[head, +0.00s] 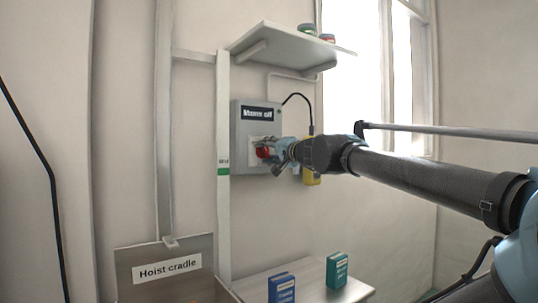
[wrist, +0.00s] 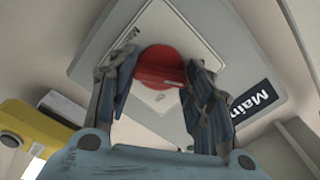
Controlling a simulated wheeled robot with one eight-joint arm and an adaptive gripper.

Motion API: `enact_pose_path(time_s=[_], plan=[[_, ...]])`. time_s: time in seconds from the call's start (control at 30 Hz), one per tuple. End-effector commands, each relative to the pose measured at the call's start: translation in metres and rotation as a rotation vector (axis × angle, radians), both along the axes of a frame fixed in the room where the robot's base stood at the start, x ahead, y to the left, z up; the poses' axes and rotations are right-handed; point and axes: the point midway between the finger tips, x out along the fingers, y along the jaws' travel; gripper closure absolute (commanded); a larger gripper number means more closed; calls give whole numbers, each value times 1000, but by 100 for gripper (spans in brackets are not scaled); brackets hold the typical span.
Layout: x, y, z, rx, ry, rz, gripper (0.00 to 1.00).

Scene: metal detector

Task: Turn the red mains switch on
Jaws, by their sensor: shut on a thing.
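The red mains switch (head: 262,152) is a round knob on a white plate on the front of a grey wall box (head: 242,130). A dark label on the box (head: 258,113) appears to read "Mains off". In the wrist view the red knob (wrist: 160,58) shows a raised bar across its face. My gripper (head: 268,149) is at the front of the box, shut on the red knob, with one finger on each side of it in the wrist view (wrist: 160,70). The gripper partly covers the knob in the head view.
A yellow device (head: 312,178) hangs right of the box, close to my gripper. A shelf (head: 285,45) with small tins is above. A white post (head: 223,200) stands left. Below are a "Hoist cradle" sign (head: 167,268) and a table with a blue book (head: 282,289) and green book (head: 336,271).

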Motion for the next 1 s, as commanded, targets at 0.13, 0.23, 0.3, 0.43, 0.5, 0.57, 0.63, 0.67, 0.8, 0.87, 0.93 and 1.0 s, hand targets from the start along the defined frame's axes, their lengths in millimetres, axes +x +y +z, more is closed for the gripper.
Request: enact_pose_path(time_s=[0.13, 0.23, 0.3, 0.43, 0.5, 0.57, 0.63, 0.67, 0.8, 0.87, 0.93, 1.0], plan=[[1, -1, -2, 113, 76, -4, 77], [1, -1, -3, 192, 130, -4, 77], [1, -1, -3, 246, 168, -4, 77], [2, -1, -3, 349, 237, -4, 77], [2, -1, -3, 404, 274, -4, 77], [2, -1, -3, 452, 307, -4, 77], [2, -1, -3, 507, 343, -4, 77], [2, -1, -3, 531, 359, -4, 77], [2, -1, -3, 641, 434, -4, 77], [3, -1, -3, 687, 465, -4, 77], [3, -1, -3, 741, 502, -4, 77], [3, -1, -3, 793, 537, -4, 77]])
